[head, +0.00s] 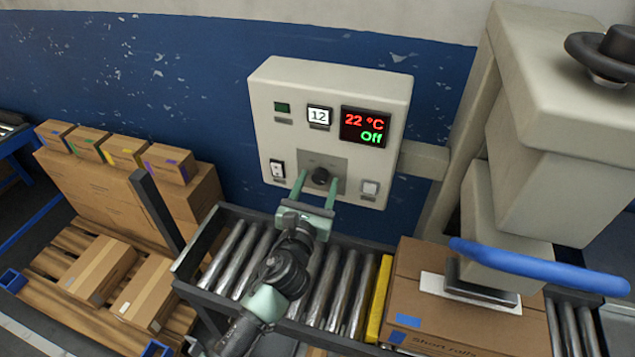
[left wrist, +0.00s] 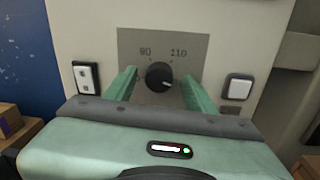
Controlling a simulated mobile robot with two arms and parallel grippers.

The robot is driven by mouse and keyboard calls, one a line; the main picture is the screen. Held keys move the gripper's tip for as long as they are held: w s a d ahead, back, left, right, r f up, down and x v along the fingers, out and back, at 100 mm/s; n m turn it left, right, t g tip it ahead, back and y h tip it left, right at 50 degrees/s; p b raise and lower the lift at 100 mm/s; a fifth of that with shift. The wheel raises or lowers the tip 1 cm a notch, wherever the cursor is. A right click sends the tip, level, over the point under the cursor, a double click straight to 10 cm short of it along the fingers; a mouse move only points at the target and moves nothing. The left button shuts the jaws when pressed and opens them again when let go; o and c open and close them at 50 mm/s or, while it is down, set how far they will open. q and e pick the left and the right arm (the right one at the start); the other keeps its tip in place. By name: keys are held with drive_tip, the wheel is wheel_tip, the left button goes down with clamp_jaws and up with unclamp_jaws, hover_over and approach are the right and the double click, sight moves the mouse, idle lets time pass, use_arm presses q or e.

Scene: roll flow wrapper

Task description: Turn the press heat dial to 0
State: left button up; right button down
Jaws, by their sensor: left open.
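The press heat dial (head: 320,176) is a round black knob on a grey plate low on the beige control box (head: 262,120). In the left wrist view the dial (left wrist: 160,76) has a light pointer mark toward its lower right, and the scale shows 80 and 110 above it. The display (head: 365,127) reads 22 °C in red and Off in green. My left gripper (head: 319,183) is open, its green fingers on either side of the dial. In the left wrist view a gap shows between each finger and the dial. My right gripper is not in view.
A rocker switch (head: 277,169) and a pale button (head: 370,188) flank the dial plate. Below runs a roller conveyor (head: 230,250) with a carton (head: 420,262) under the press head and its blue handle (head: 540,266). Cartons on pallets stand at left.

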use_arm(q)
drive_tip(key=shift+w, duration=0.2)
clamp_jaws()
